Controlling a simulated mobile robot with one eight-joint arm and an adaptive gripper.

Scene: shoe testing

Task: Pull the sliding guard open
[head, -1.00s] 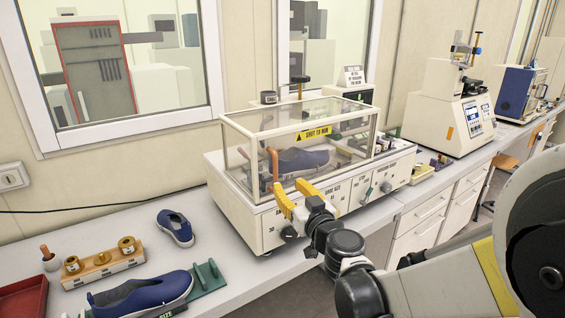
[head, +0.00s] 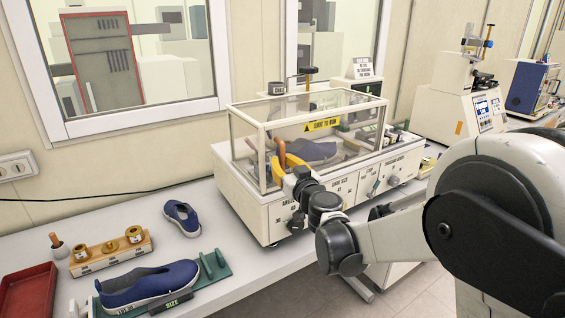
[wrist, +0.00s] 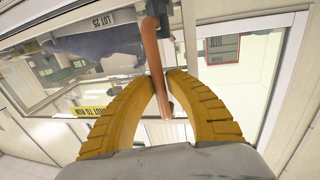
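The sliding guard (head: 262,150) is a clear box with a cream frame and a yellow "SHUT TO RUN" label (head: 322,125). It stands over a blue shoe (head: 315,150) on the cream test machine (head: 258,221). Its copper-coloured handle (head: 282,150) is upright near the guard's front left corner. The handle also shows in the wrist view (wrist: 153,50). My gripper (wrist: 160,78) has its yellow fingers closed in on the handle from both sides, with the handle's end between them. In the head view my gripper (head: 285,158) partly hides the guard's front.
On the bench at left are a second blue shoe (head: 150,284) on a green sizing stand, a small blue shoe (head: 182,218), a wooden block with brass weights (head: 110,252) and a red tray (head: 27,292). Knobs line the machine's front below the guard.

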